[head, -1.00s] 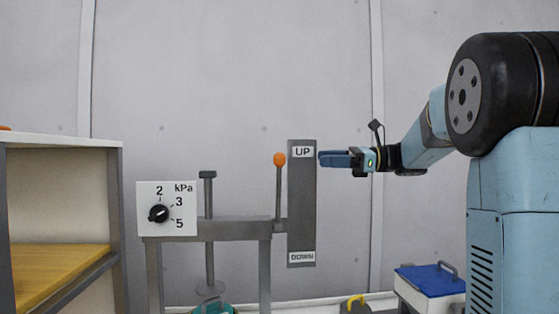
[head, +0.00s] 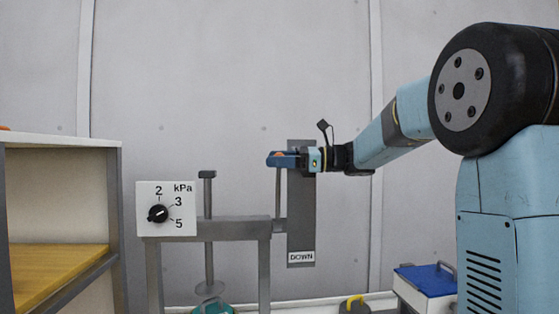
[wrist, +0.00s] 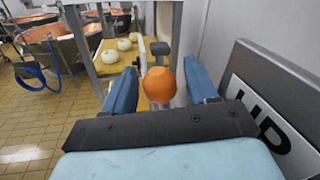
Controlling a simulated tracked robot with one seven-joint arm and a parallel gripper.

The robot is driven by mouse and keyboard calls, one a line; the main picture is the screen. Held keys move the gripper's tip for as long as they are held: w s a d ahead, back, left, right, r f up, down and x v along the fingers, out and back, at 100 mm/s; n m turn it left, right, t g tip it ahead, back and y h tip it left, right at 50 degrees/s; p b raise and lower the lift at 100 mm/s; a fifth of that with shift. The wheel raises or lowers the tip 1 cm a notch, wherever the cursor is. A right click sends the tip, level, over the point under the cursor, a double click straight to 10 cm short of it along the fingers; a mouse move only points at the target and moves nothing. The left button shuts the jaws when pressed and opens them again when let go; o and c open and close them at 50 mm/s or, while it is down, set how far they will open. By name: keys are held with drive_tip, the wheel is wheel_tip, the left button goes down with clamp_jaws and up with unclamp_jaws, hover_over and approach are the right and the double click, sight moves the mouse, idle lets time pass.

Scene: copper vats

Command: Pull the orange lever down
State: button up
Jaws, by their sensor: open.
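The lever is a grey upright rod (head: 278,194) with an orange knob at its top, beside a grey plate (head: 301,215) marked DOWN at the bottom. In the head view my gripper (head: 273,159) is level with the lever's top and hides most of the knob and the UP label. In the wrist view the orange knob (wrist: 159,85) sits between my two blue fingers, with a visible gap on each side. My gripper is open. The UP lettering shows at the right in the wrist view.
A white dial panel (head: 167,209) marked kPa stands left of the lever on a grey frame (head: 225,230). A shelf unit (head: 62,140) is at far left. A blue-lidded box (head: 427,280) stands low at right. Copper vats (wrist: 55,40) show in the wrist view.

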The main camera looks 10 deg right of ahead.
drive_tip(key=shift+c, duration=0.2)
clamp_jaws()
idle(0.4)
